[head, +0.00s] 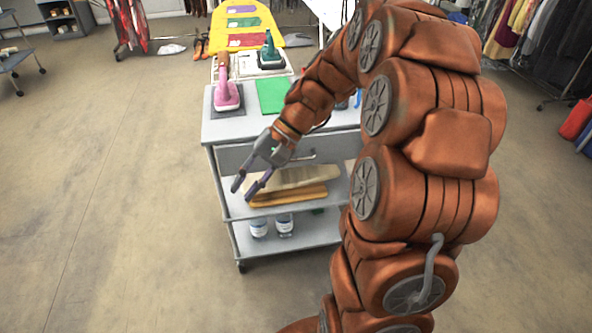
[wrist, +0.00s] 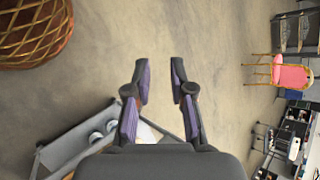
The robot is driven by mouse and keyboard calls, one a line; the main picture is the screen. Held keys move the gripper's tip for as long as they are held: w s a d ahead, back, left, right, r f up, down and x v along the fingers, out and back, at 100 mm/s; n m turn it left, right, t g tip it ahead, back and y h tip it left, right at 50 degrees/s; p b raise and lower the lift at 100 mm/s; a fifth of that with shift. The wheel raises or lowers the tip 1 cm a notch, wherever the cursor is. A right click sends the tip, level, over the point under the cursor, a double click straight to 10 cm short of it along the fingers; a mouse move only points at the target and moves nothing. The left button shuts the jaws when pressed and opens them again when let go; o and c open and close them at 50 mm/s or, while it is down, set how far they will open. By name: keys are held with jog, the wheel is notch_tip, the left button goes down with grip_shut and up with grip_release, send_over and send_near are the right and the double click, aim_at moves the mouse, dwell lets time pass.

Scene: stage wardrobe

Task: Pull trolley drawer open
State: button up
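The grey trolley (head: 224,131) stands in the middle of the head view, with a flat top and two open shelves below. Its drawer front (head: 236,157) lies just under the top and looks shut. A thin bar handle (head: 303,156) shows on the drawer, partly hidden by my arm. My gripper (head: 249,190) is in front of the trolley's left part, left of the handle and lower than it, pointing down and left. Its fingers are apart and empty, as the wrist view (wrist: 160,78) also shows. Part of the trolley (wrist: 68,150) shows low in the wrist view; the handle cannot be made out there.
A pink iron (head: 228,97), a green mat (head: 271,96) and a green iron (head: 269,52) are on top or just behind. Floor left of the trolley is clear. A pink chair (wrist: 290,75) stands farther off.

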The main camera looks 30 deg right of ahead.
jog(key=w+d+f+m+t+y+b, duration=0.1)
jog(key=w+d+f+m+t+b, duration=0.1)
jog(key=w+d+f, duration=0.3)
jog(key=w+d+f+m+t+y+b, duration=0.2)
jog(key=w+d+b, duration=0.1)
jog(key=d, duration=0.3)
jog(key=m+t+b, duration=0.4)
jog(key=t+b, duration=0.1)
jog(key=t, duration=0.1)
send_near(301, 159)
jog(key=shift+h, duration=0.3)
jog(key=x, duration=0.4)
jog(key=shift+s+a, duration=0.1)
jog(key=shift+b+x, duration=0.45)
jog(key=shift+x, duration=3.3)
jog(key=shift+r, duration=0.15)
jog(key=shift+c, duration=0.4)
grip_shut()
